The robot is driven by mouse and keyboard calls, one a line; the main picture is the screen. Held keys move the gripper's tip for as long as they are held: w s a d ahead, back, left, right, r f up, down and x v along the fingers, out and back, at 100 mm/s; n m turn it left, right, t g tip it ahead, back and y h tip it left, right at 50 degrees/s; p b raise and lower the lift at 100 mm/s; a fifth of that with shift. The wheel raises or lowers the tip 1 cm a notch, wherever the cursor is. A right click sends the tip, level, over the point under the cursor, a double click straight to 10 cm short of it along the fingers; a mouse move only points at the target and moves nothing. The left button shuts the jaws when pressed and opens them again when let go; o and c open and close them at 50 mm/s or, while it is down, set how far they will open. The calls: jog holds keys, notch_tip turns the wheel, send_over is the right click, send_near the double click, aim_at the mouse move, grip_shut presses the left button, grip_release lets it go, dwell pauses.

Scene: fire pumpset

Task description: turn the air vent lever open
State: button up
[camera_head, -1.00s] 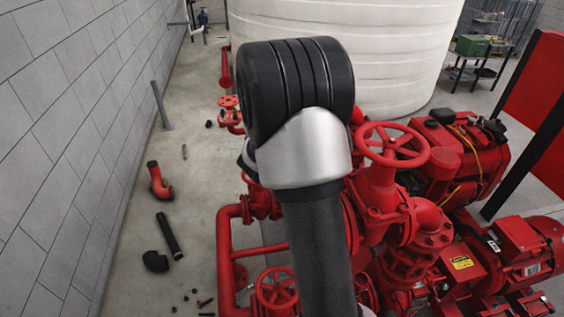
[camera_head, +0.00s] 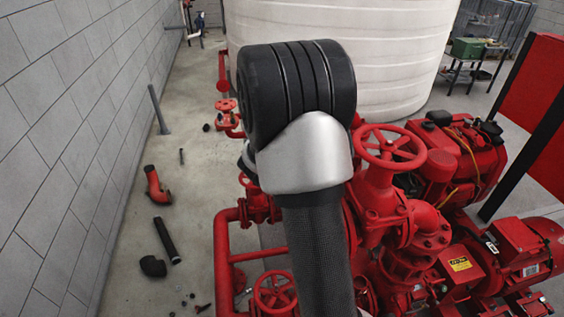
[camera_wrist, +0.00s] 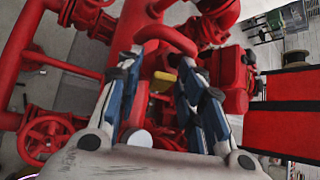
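My gripper (camera_wrist: 158,63) shows in the wrist view with its two blue and dark fingers apart. Nothing is seen held between them. A small yellow piece (camera_wrist: 165,76) shows in the gap between the fingers, beyond or near the tips. It may be the air vent lever, but I cannot tell for sure.
A lower handwheel (camera_head: 275,292) is near the front. A white tank (camera_head: 400,50) stands behind. Loose fittings (camera_head: 166,240) lie on the floor by the left wall.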

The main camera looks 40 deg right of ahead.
dwell(0.3)
jog(key=shift+w+a+f+n+g+h+p, duration=0.15)
jog(key=shift+w+a+n+g+h+p, duration=0.2)
jog(key=shift+h+p, duration=0.25)
notch_tip(320, 180, down, 5)
jog(key=a+n+h+b, duration=0.2)
jog(key=n+h+b, duration=0.45)
jog(key=b, duration=0.25)
jog(key=w+a+f+p+v, duration=0.1)
jog(key=w+p+v, duration=0.15)
jog(key=v, duration=1.45)
jog(key=s+d+r+m+g+y+b, duration=0.1)
jog(key=s+r+m+g+y, duration=0.15)
jog(key=s+m, duration=0.4)
jog(key=s+d+r+m+g+y, duration=0.1)
jog(key=s+r+m+g, duration=0.35)
jog(key=m, duration=0.35)
jog(key=s+a+m+y+b, duration=0.1)
jog(key=s+a+m+y, duration=0.4)
jog(key=s+m, duration=0.5)
jog(key=m+y, duration=0.1)
jog(key=m, duration=0.1)
jog(key=shift+a+f+m+t+y+b, duration=0.2)
jog(key=shift+a+m+t+y+b, duration=0.1)
jog(key=shift+m+t+b, duration=0.1)
